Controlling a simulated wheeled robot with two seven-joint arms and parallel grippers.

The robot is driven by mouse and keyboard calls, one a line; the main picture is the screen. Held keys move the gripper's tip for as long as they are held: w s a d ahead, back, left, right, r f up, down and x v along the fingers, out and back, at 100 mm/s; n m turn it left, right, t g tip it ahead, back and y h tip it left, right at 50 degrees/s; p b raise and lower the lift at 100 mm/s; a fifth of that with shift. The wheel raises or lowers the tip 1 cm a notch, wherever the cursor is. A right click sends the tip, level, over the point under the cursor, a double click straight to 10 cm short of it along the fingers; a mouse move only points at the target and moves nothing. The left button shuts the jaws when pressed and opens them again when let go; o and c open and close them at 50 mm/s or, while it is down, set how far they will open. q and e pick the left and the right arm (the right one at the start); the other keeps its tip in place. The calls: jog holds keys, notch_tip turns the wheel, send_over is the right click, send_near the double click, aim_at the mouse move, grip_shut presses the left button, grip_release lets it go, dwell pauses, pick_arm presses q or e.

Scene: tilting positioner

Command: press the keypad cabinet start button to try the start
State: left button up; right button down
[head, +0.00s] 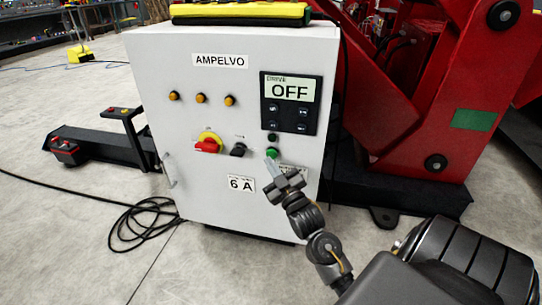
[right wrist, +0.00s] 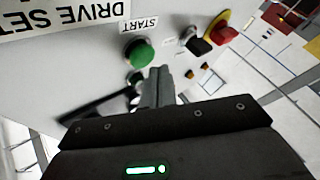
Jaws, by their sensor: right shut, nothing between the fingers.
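The white keypad cabinet (head: 205,130) stands in the middle of the head view, its front facing me. Its green start button (head: 271,152) is low on the right side of that front, under a small black button. In the right wrist view the green button (right wrist: 140,54) shows beside an upside-down START label (right wrist: 139,25). My right gripper (head: 271,164) is shut and empty, its tips just below the green button. In the right wrist view its fingertips (right wrist: 158,72) show close beside the button; a gap appears between them. My left gripper is out of view.
The keypad display (head: 290,90) reads DRIVE OFF. A red and yellow rotary switch (head: 208,143) and a black selector (head: 238,149) sit left of the button. A yellow-black pendant (head: 240,12) lies on top. A red machine (head: 440,90) stands right; a black cable (head: 143,215) lies left.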

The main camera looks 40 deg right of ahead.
dwell(0.5)
jog(key=shift+w+d+p, duration=0.3)
jog(key=shift+d, duration=0.05)
jog(key=shift+w+d, duration=0.25)
jog(key=shift+d, duration=0.1)
dwell(0.7)
jog(key=shift+s+a, duration=0.1)
dwell(0.3)
jog(key=shift+s+a+p, duration=0.45)
jog(key=shift+a+p, duration=0.15)
jog(key=shift+p, duration=0.05)
